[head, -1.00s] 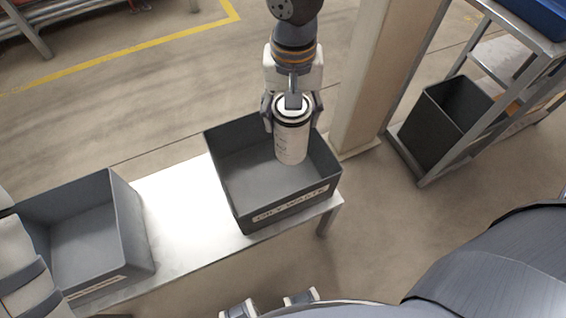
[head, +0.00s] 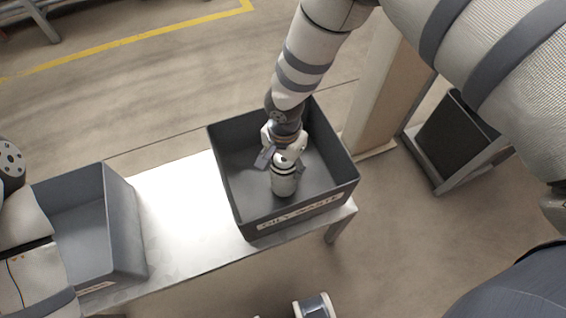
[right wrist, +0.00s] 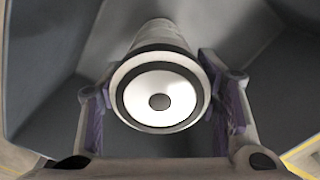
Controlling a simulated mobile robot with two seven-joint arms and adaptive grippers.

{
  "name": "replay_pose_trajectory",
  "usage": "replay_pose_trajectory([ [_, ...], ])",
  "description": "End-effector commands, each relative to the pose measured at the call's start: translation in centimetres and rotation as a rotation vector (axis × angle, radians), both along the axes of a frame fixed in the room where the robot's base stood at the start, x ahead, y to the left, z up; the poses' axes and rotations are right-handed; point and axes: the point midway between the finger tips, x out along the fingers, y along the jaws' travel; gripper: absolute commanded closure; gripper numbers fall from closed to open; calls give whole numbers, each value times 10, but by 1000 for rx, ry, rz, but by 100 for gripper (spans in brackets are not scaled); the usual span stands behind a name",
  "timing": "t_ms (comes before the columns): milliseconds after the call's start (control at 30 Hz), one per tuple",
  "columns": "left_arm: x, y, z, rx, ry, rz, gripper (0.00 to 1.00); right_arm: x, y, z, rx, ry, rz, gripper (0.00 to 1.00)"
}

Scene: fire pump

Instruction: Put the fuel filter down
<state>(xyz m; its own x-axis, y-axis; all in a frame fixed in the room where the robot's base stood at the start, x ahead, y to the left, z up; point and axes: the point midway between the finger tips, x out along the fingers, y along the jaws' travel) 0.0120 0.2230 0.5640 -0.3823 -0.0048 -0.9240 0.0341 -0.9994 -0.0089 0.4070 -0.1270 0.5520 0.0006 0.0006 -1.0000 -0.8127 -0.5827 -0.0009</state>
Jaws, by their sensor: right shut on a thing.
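The fuel filter (head: 284,184) is a pale canister with a dark band near its top, inside the dark grey bin labelled "OILY WASTE" (head: 302,212). My right gripper (head: 284,162) reaches down into the bin and is shut around the filter's upper part. In the right wrist view, the filter's white end face (right wrist: 160,97), with a black ring and dark centre, sits between the purple-padded fingers (right wrist: 160,108). I cannot tell whether the filter's lower end touches the bin floor. My left arm shows at the left edge, but its gripper is not identifiable.
A metal table (head: 185,215) carries the bin and a second grey bin (head: 124,225) at the left, with bare tabletop between them. A beige post (head: 380,100) stands right of the labelled bin. A dark container (head: 450,140) sits in a rack farther right.

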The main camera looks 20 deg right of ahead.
Motion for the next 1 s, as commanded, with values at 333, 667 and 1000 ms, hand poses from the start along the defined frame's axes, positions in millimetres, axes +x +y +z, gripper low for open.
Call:
replay_pose_trajectory([
  [333, -2, 0, -2, 0, 5, 0, 100, 1, 0, -6, 1, -1, 0, 100],
  [667, -2, 0, -2, -1, 5, -1, 100, 0, 0, -6, 0, 0, 0, 23],
  [1000, 8, 0, 10, 0, -27, 0, 100, 3, 0, 44, -1, -11, 0, 23],
])
